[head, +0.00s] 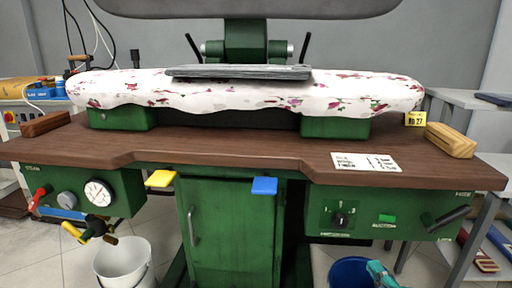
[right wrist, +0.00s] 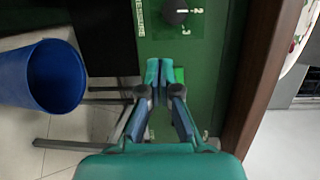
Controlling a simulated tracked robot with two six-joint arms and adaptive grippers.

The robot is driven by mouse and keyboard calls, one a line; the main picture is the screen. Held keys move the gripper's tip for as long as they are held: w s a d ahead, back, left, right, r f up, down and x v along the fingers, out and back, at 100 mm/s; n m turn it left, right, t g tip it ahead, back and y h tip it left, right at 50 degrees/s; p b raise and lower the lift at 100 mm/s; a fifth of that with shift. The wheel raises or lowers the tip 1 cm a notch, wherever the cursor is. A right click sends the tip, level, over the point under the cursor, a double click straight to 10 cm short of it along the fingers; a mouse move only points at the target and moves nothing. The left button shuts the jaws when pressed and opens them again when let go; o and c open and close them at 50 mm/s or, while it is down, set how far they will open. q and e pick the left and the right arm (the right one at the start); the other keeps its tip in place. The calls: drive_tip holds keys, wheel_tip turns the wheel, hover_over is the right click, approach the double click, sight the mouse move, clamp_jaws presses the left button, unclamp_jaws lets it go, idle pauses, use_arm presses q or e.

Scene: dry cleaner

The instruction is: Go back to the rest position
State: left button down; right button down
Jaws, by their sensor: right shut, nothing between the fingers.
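My right gripper (head: 378,270) shows as a small teal shape at the bottom edge of the head view, in front of the blue bucket (head: 347,272). In the right wrist view, the right gripper (right wrist: 159,70) is shut and empty, its teal fingertips together. It is in front of the green control panel (right wrist: 195,45), with the black knob (right wrist: 175,11) beyond the fingertips. I cannot tell how far the tips are from the panel. My left gripper is not in view.
The wooden table edge (head: 420,180) of the green press lies above and behind the gripper. A padded floral board (head: 245,95) lies on top. The blue bucket also shows in the right wrist view (right wrist: 60,76). A white bucket (head: 122,262) stands at the left.

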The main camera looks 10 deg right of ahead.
drive_tip(key=s+a+f+n+g+y+p, duration=0.15)
drive_tip(key=a+f+g, duration=0.25)
drive_tip(key=a+f, duration=0.55)
drive_tip(key=s+a+f+n+g+y+p, duration=0.1)
drive_tip(key=s+a+f+n+g+y, duration=0.3)
drive_tip(key=f, duration=1.1)
drive_tip(key=s+a+f+n+g+h, duration=0.1)
drive_tip(key=s+a+f+n+g, duration=0.3)
drive_tip(key=s, duration=0.3)
drive_tip(key=s+a+f+n+g+h, duration=0.1)
drive_tip(key=s+f+n+g, duration=0.4)
drive_tip(key=s+f+n, duration=0.15)
wheel_tip(320, 180, up, 39)
drive_tip(key=p, duration=3.8)
drive_tip(key=shift+a+f, duration=0.1)
